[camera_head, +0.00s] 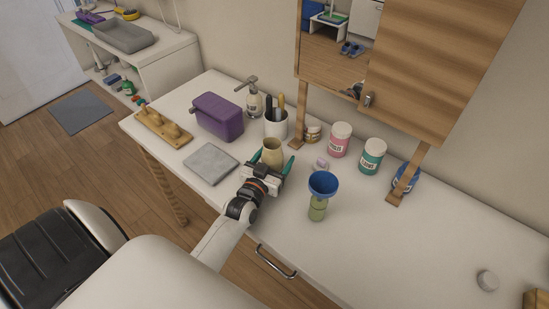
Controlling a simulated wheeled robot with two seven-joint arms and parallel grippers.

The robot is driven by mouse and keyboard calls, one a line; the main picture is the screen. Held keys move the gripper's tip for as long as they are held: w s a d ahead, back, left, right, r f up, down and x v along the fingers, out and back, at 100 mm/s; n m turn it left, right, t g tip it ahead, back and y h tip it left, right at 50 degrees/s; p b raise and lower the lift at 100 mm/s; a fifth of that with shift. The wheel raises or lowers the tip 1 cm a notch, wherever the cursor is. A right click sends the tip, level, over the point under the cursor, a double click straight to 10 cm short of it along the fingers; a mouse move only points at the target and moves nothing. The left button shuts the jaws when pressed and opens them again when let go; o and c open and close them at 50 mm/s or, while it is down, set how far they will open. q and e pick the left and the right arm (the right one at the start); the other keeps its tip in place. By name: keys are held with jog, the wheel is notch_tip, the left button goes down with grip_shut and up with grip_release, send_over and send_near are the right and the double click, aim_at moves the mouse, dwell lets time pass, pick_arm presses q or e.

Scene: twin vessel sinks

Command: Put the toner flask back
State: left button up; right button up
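A tan, narrow-necked flask (272,153), the likely toner flask, stands upright on the white counter (400,245). No label on it can be read. My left gripper (274,161) is at the flask, its two green fingers spread on either side of it. The fingers look wide apart, with a small gap at the right finger. The flask's lower part is hidden behind the gripper. To the right, a green bottle (317,209) stands with a blue funnel (323,184) on top. My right gripper is not in view.
A grey slab (210,164) lies left of the flask. Pink (339,139) and green (370,156) jars stand behind. The right counter is mostly clear.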

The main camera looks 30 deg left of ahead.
pick_arm(q)
jog(key=shift+r, duration=0.1)
jog(key=shift+r, duration=0.1)
jog(key=s, duration=0.3)
jog(key=s+d, duration=0.1)
jog(key=s, duration=0.6)
jog(key=shift+s+d+b, duration=0.3)
jog(key=shift+s, duration=0.05)
jog(key=shift+s+d, duration=0.1)
jog(key=shift+s, duration=0.5)
